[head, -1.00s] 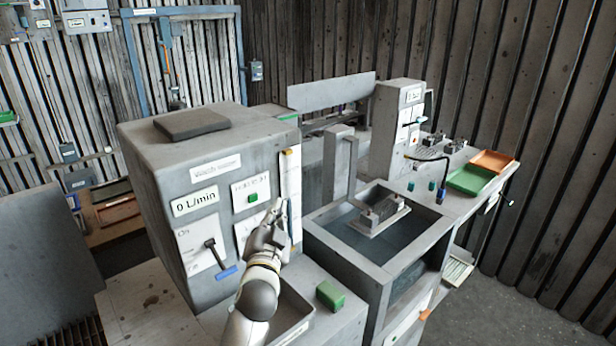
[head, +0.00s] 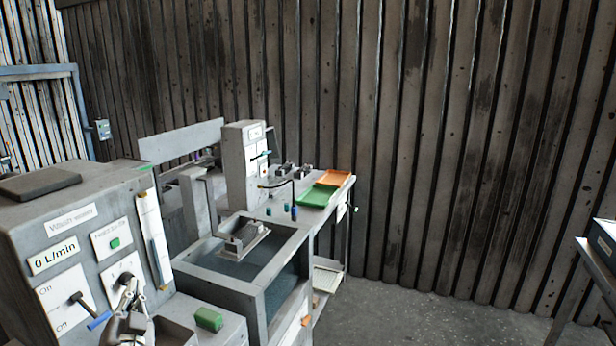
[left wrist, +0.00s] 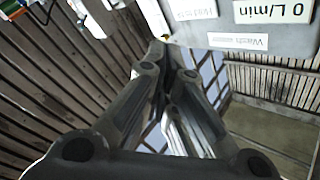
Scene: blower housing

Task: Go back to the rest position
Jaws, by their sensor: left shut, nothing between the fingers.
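My left gripper (head: 128,293) shows at the lower left of the head view, in front of the lower part of the grey machine with the "0 L/min" label (head: 54,256). Its fingers are shut and hold nothing. In the left wrist view the fingers (left wrist: 168,62) come together, and the machine's labelled face (left wrist: 262,22) hangs upside down at the upper right. I cannot tell whether the gripper touches the machine. My right gripper is in neither view.
A green block (head: 209,319) sits right of my left gripper. An open tank (head: 283,262) holds a metal housing (head: 243,235). Green (head: 318,196) and orange (head: 338,178) trays lie on the bench behind. A table (head: 583,275) stands at the far right. The floor (head: 400,305) between is clear.

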